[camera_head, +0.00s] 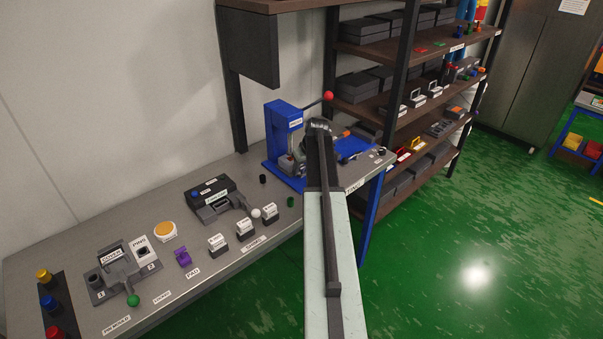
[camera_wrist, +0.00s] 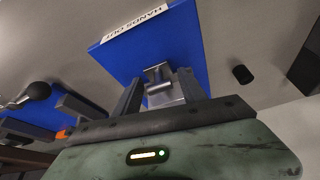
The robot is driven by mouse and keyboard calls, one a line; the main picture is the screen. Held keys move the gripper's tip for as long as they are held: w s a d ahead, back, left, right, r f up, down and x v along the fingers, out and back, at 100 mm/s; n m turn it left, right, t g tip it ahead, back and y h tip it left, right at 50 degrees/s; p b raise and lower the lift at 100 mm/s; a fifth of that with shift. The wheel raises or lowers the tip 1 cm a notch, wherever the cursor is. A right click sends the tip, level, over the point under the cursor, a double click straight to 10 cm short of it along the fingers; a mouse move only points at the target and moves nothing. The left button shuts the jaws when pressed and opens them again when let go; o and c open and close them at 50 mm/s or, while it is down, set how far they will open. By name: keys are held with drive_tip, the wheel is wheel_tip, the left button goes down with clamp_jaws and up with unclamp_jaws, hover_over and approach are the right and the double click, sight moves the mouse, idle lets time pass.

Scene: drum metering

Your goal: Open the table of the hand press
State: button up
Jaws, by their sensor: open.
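The hand press (camera_head: 283,136) is a blue upright frame with a white label, standing on the bench near its right end. Its lever ends in a red ball (camera_head: 328,96) and points up to the right. Grey metal parts low on the press are partly hidden behind my arm, so I cannot make out its table clearly. In the wrist view a blue face of the press (camera_wrist: 165,45) carries a "HANDS OUT" label. My gripper (camera_wrist: 160,93) is open there, its fingers on either side of a small grey metal part (camera_wrist: 158,75). I cannot tell whether they touch it.
The grey bench (camera_head: 165,205) holds a dark device (camera_head: 215,195), labelled stamps (camera_head: 217,243) and a fixture with a green knob (camera_head: 134,300) to the left. A loaded shelf rack (camera_head: 420,40) stands behind at right. Green floor (camera_head: 480,230) is clear at right.

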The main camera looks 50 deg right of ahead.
drive_tip(key=shift+c, duration=0.2)
clamp_jaws()
drive_tip(key=shift+s+a, duration=0.1)
idle(1.0)
